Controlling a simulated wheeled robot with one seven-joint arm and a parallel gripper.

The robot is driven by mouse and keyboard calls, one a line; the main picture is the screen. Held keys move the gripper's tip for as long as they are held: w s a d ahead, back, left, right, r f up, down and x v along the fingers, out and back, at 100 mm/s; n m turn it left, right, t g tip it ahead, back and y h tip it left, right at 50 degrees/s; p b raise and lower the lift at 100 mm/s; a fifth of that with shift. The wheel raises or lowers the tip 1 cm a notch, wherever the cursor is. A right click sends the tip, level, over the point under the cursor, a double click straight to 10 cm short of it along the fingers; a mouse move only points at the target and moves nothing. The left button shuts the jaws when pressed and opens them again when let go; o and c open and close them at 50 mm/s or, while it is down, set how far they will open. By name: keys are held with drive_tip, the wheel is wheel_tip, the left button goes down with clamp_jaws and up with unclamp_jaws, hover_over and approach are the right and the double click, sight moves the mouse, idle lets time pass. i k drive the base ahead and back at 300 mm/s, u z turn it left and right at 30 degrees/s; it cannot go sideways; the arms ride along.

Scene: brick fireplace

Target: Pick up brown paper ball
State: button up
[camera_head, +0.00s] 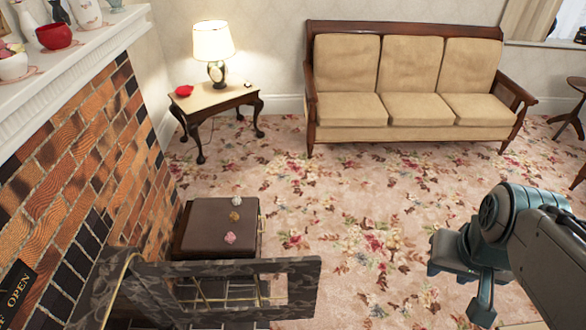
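A small brown-gold paper ball (234,216) lies on top of a dark brown box (190,229) by the brick fireplace. A greyish crumpled ball (236,201) lies just behind it, and a pink crumpled ball (230,238) lies in front of it. My gripper (468,287) is at the lower right, well to the right of the box and apart from it. No object shows in it. The view does not make clear whether its fingers are open or shut.
A dark patterned fireplace screen (290,290) stands in front of the box. A side table (215,98) with a lamp (214,48) and a red item (184,90) is behind. A beige sofa (411,82) is at the back. The floral carpet (340,235) between box and gripper is clear.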

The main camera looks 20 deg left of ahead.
sight(233, 216)
drive_tip(key=z, duration=0.05)
drive_tip(key=i, duration=1.6)
drive_tip(key=u, duration=0.95)
drive_tip(key=i, duration=0.8)
drive_tip(key=u, duration=1.35)
drive_tip(key=i, duration=0.35)
drive_tip(key=u, duration=0.3)
